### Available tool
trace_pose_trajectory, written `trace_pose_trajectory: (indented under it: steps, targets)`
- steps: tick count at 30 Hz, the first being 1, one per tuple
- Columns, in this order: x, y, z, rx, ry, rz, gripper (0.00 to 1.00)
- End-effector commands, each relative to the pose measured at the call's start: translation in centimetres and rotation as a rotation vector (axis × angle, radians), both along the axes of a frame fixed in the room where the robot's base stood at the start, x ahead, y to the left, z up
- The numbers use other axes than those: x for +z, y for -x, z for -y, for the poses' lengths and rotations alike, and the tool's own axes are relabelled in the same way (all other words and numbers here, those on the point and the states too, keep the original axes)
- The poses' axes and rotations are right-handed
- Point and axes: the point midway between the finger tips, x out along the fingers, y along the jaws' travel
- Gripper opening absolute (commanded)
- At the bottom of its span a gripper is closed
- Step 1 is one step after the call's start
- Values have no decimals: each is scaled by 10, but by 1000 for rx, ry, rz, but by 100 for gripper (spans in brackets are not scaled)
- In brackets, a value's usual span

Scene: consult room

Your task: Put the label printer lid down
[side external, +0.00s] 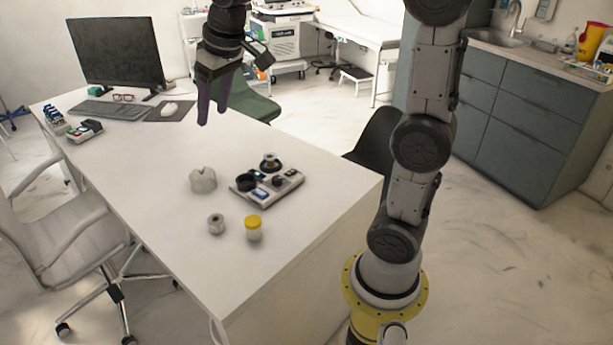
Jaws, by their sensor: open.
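I cannot surely pick out the label printer or its lid. A small white object with a notched, raised top (203,180) stands on the desk left of a tray; it may be the printer, but its lid does not show clearly. A small dark and light device (85,131) at the desk's left edge is also too small to identify. My gripper (213,116) points down above the far part of the desk, with its two dark fingers apart and nothing between them. It is apart from both objects.
A grey tray (284,195) with dark round items sits on the white desk (150,165). A yellow-capped jar (253,229) and a small roll-like item (216,224) stand in front. A monitor (115,50), keyboard (108,110) and mouse (170,107) are at the back. The desk's middle is clear.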

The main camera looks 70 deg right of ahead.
Motion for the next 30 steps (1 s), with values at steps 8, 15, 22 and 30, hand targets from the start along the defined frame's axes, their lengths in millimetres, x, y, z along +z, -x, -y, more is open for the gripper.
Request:
trace_pose_trajectory:
  steps: [8, 15, 22, 30]
  targets:
    - [-22, 123, -45, 91, 9, 86, 57]
    - [-63, 190, -59, 146, 10, 137, 57]
    - [-77, 206, -62, 159, 9, 149, 57]
    - [-77, 205, -62, 158, 10, 148, 57]
